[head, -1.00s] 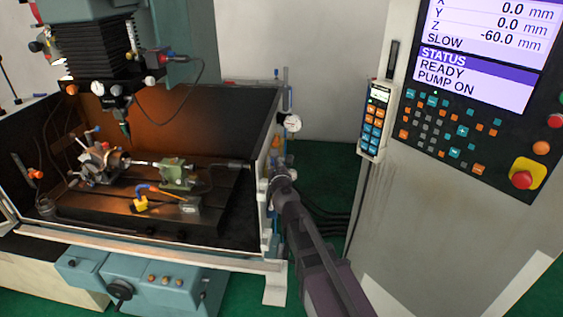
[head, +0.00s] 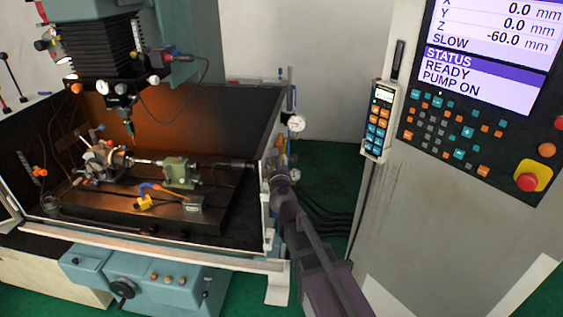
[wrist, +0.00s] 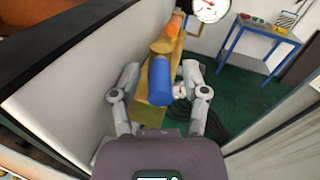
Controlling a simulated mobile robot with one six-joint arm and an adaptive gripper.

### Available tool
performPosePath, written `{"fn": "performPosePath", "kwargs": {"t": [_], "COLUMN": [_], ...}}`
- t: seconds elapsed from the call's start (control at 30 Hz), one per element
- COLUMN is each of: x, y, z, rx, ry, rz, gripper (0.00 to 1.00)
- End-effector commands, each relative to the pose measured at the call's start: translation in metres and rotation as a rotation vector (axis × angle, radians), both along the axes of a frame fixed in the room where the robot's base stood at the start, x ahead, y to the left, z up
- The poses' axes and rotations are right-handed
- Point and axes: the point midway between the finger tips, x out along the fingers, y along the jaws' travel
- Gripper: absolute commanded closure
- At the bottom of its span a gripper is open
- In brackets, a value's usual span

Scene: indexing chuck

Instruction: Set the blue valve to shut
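The blue valve (wrist: 159,80) shows in the wrist view as a blue, rounded handle on a brass-coloured body (wrist: 152,114). My gripper (wrist: 161,74) is open, with one finger on each side of the blue handle. Gaps show between the handle and both fingers, and the handle appears to lie between them; I cannot tell the depth exactly. In the head view my gripper (head: 281,182) is at the right outer wall of the machine enclosure, and the blue valve cannot be made out there.
An orange handle (wrist: 175,25) and a dial gauge (wrist: 210,8) lie beyond the blue valve. The enclosure wall (wrist: 75,75) runs close on the left. Black cables (head: 325,217) lie on the green floor. The control cabinet (head: 440,200) stands at the right.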

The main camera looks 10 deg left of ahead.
Motion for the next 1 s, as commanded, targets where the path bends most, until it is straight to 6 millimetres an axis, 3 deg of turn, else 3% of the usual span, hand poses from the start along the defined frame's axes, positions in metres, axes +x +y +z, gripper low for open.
{"fn": "performPosePath", "kwargs": {"t": [0.47,1.0], "x": [-0.009,-0.065], "y": [-0.002,-0.014], "z": [0.000,0.000], "rx": [0.000,0.000], "ry": [0.000,0.000], "rz": [0.001,0.000], "gripper": [0.39,0.39]}}
